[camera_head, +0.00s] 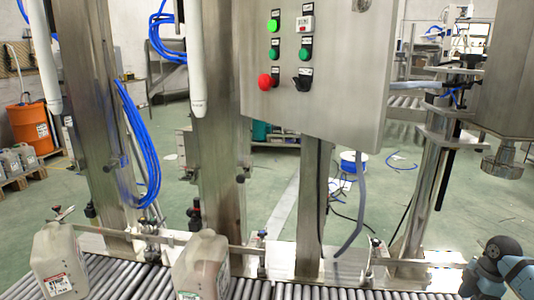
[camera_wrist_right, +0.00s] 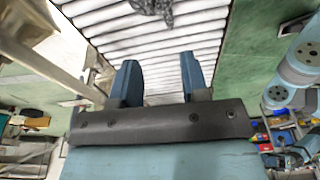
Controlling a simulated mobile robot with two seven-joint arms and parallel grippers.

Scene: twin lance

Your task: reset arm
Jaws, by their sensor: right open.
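My right gripper (camera_wrist_right: 158,78) is open in the right wrist view, its two blue-grey fingers apart with nothing between them. Beyond the fingers lie the pale rollers of a conveyor. Part of my right arm shows at the lower right corner of the head view. My left arm and left gripper are not in view. Two pale jerrycans with labels stand on the roller conveyor (camera_head: 130,285) in the head view: a left one (camera_head: 60,262) and a middle one (camera_head: 202,266). No gripper is at either jerrycan.
A steel control panel (camera_head: 345,85) with a lit green button and a red button hangs above the conveyor. Steel posts (camera_head: 218,150) and two white lances (camera_head: 195,60) stand behind the jerrycans. An orange drum (camera_head: 30,128) is at the left. The green floor behind is mostly open.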

